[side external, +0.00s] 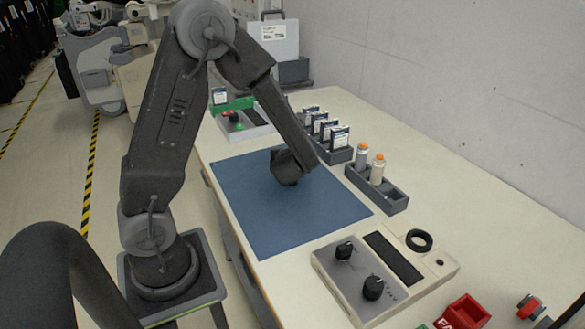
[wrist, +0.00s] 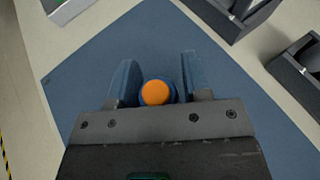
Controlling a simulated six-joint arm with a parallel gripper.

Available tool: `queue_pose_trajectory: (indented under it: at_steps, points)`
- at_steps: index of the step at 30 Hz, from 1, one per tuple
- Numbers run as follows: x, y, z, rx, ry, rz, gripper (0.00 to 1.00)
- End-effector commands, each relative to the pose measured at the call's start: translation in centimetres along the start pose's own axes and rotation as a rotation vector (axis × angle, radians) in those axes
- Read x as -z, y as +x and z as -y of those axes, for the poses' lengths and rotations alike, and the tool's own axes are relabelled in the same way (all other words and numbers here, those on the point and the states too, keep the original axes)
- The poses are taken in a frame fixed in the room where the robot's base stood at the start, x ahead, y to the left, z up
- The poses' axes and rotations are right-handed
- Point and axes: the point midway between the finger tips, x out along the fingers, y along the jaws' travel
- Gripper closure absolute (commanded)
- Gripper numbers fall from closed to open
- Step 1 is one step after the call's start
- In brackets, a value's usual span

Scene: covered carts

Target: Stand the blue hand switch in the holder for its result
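The blue hand switch (wrist: 155,93) with an orange top shows in the wrist view, between my gripper's two blue fingers. My gripper (wrist: 158,74) looks open around it, with narrow gaps at the sides. In the side view my gripper (side external: 286,180) points down low over the blue mat (side external: 265,215) and hides the switch. A red holder (side external: 465,312) stands at the lower right, with white lettering partly in view. A green holder (side external: 236,104) stands at the far left end of the table. No display reading is legible.
A grey rack (side external: 393,203) holds two orange-topped switches, with free room at its near end. Behind it, a dark rack (side external: 340,155) holds several labelled units. A tester box (side external: 345,285) with black knobs and a black ring lies in front. The mat's near part is clear.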

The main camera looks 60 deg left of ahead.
Motion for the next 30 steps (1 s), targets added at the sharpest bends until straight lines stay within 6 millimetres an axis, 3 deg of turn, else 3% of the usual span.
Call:
queue_pose_trajectory:
  at_steps: [13,23,30]
  points:
    - [0.0,0.0,0.0,0.0,0.0,0.001,0.99]
    - [-0.6,-0.2,0.0,0.001,-0.003,0.002,0.99]
    - [-3.3,-1.3,0.0,0.001,-0.007,0.006,0.99]
